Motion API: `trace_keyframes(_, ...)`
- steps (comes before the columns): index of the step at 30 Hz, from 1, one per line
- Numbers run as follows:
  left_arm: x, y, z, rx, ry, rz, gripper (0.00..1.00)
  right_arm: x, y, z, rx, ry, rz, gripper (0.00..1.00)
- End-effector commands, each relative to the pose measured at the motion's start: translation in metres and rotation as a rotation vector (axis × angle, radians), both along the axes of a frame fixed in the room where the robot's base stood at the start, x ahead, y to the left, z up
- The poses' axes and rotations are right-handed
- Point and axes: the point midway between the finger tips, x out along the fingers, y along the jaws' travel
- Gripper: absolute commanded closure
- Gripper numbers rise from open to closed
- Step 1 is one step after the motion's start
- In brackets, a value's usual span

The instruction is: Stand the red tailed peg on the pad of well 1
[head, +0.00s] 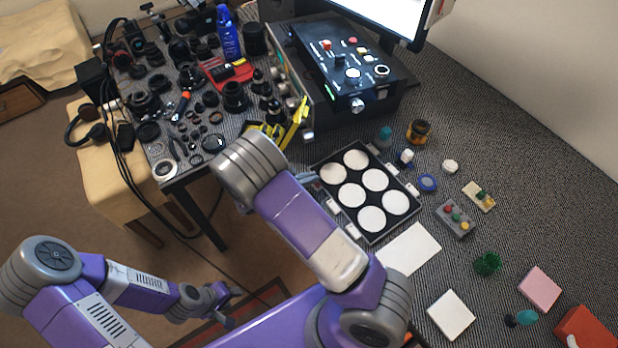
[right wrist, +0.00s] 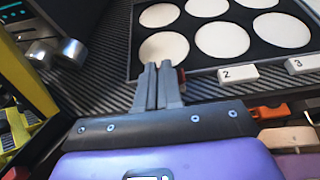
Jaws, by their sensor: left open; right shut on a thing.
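The black tray (head: 378,238) has six wells with round white pads. The pad of well 1 (head: 333,173) is at its left corner; it also shows in the right wrist view (right wrist: 163,48), bare on top. My right gripper (right wrist: 158,70) is shut, its fingertips at the tray edge in front of that pad. A small red bit (right wrist: 181,76) shows beside the fingertips, likely the red tailed peg in the jaws; most of it is hidden. In the head view my right arm covers most of this gripper. My left gripper (head: 228,305) is open and empty at the lower left, away from the tray.
Label blocks 2 (right wrist: 238,74) and 3 (right wrist: 304,64) stand along the tray's near edge. A black control box (head: 345,75) stands behind the tray, with a yellow tool (head: 296,122) to the left. White sheets, pink and red blocks and small parts lie to the right.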

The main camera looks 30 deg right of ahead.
Motion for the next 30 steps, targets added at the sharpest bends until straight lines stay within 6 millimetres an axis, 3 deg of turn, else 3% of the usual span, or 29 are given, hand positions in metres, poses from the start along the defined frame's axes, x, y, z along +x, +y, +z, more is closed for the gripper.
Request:
trace_keyframes(1, 0.000, 0.000, -0.002, 0.000, 0.000, 0.000, 0.57, 0.000, 0.000, -0.003, 0.000, 0.000, 0.000, 1.00)
trace_keyframes(2, 0.000, 0.000, -0.001, 0.000, 0.000, 0.000, 0.57, 0.000, 0.000, -0.002, 0.000, 0.000, 0.000, 0.90)
trace_keyframes(6, 0.000, 0.000, -0.001, 0.000, 0.000, 0.000, 0.57, 0.000, 0.000, -0.002, 0.000, 0.000, 0.000, 0.69)
trace_keyframes(17, 0.000, 0.000, 0.003, 0.000, 0.000, 0.000, 0.57, 0.000, 0.000, 0.004, 0.000, 0.000, 0.000, 0.69)
trace_keyframes(30, 0.000, 0.000, 0.018, 0.000, 0.000, 0.000, 0.57, -0.006, 0.079, 0.037, 0.001, -0.001, 0.004, 0.69)
